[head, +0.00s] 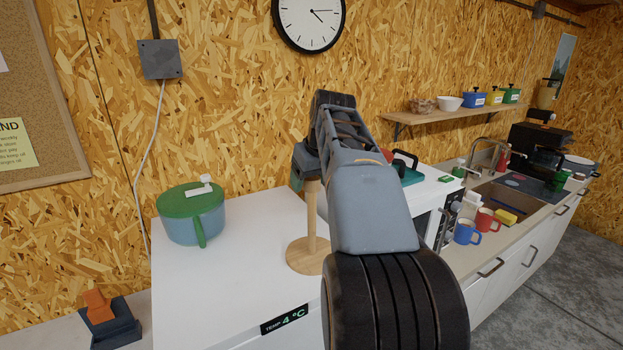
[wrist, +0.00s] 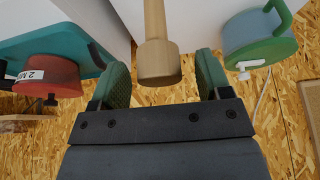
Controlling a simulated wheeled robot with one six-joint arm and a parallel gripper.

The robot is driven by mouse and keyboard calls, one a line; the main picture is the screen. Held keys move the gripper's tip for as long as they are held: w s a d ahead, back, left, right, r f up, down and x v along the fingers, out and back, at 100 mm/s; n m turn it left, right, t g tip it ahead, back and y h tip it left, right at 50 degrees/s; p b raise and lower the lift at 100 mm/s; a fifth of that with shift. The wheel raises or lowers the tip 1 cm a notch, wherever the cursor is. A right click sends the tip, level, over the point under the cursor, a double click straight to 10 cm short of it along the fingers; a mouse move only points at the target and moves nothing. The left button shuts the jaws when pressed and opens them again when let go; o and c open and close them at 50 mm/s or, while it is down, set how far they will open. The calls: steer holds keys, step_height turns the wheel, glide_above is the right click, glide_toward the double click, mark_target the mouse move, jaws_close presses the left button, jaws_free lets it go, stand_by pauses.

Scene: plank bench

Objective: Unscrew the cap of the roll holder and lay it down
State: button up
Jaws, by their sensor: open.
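The roll holder (head: 311,232) stands upright on a white appliance top, with a round wooden base and a slim wooden post. Its cap (wrist: 158,64) is the wider wooden end of the post in the wrist view, and it sits on the post. In the head view the cap is hidden behind my gripper (head: 305,168), at the top of the post. In the wrist view my gripper (wrist: 163,72) is open, with one green finger pad on each side of the cap and gaps visible on both sides.
A blue-grey pot with a green lid (head: 190,213) stands left on the white top (head: 235,285); the front of that top is clear. A teal item (head: 411,174) lies to the right. Red (head: 487,220) and blue (head: 467,232) mugs stand near the sink.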

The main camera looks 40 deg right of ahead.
steer(key=c, duration=1.1)
steer(key=shift+n+y+p, duration=0.45)
steer(key=shift+n+y, duration=0.15)
steer(key=shift+n, duration=0.9)
steer(key=shift+n+y+p, duration=0.55)
steer(key=shift+n+y, duration=0.05)
steer(key=shift+n, duration=0.8)
steer(key=shift+n+g+p, duration=0.3)
steer(key=shift+n+p, duration=0.1)
steer(key=shift+n, duration=0.3)
steer(key=shift+n+y, duration=0.5)
steer(key=shift+n, duration=0.2)
